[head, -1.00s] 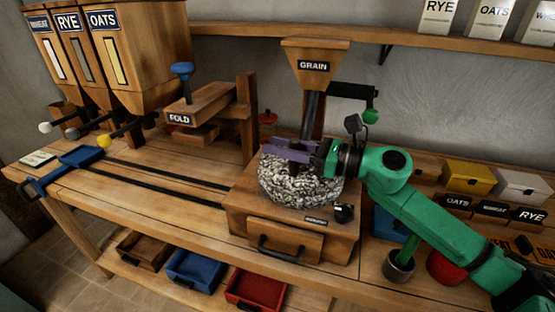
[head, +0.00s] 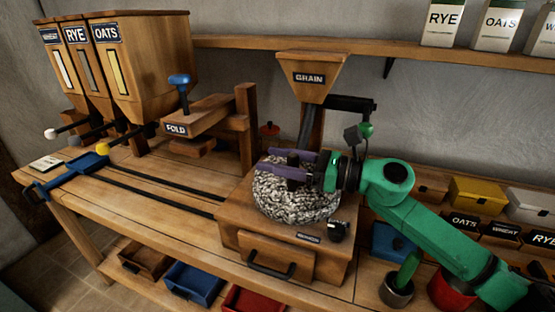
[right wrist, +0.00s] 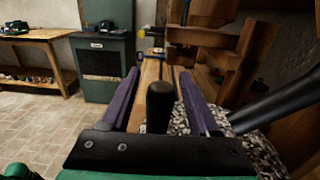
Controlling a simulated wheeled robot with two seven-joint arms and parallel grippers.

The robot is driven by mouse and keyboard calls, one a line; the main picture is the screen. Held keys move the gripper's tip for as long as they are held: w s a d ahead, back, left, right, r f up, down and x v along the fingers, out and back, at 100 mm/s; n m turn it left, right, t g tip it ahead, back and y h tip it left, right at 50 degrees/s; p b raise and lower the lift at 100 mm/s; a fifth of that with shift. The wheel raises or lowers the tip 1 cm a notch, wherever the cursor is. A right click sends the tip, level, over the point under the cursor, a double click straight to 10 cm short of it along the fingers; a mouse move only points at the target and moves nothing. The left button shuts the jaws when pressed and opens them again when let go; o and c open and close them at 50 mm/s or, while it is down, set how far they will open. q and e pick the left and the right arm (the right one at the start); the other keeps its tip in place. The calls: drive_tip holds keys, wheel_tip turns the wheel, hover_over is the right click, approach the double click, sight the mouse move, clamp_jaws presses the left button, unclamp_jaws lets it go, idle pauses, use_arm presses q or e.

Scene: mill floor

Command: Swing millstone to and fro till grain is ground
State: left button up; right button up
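The round speckled millstone (head: 297,203) sits on the wooden mill box (head: 235,222) under a hopper labelled GRAIN (head: 317,91). My right gripper (head: 265,161) reaches over the top of the stone from the right. Its two purple fingers are apart. In the right wrist view a black upright peg (right wrist: 160,103) stands between the fingers, with a gap on each side. The stone (right wrist: 183,121) also shows below the fingers there. Any ground grain is hidden inside the shut drawer (head: 285,259) at the front of the box. My left gripper is not in view.
Bins for rye and oats (head: 140,70) stand at the back left. A wooden press labelled FOLD (head: 185,125) stands left of the mill. Small boxes and a red pot (head: 450,290) crowd the right side.

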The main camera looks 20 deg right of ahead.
drive_tip(key=shift+d+f, duration=0.1)
drive_tip(key=shift+s+d+f+b, duration=0.15)
drive_tip(key=shift+d+b, duration=0.1)
drive_tip(key=shift+b, duration=0.15)
drive_tip(key=b, duration=0.6)
hover_over(319, 196)
drive_tip(key=shift+f, duration=0.15)
drive_tip(key=v, duration=0.1)
drive_tip(key=b+v, duration=0.1)
drive_tip(key=v, duration=0.3)
drive_tip(key=shift+s+d+r, duration=0.15)
drive_tip(key=shift+s+r, duration=0.05)
drive_tip(key=shift+r, duration=0.2)
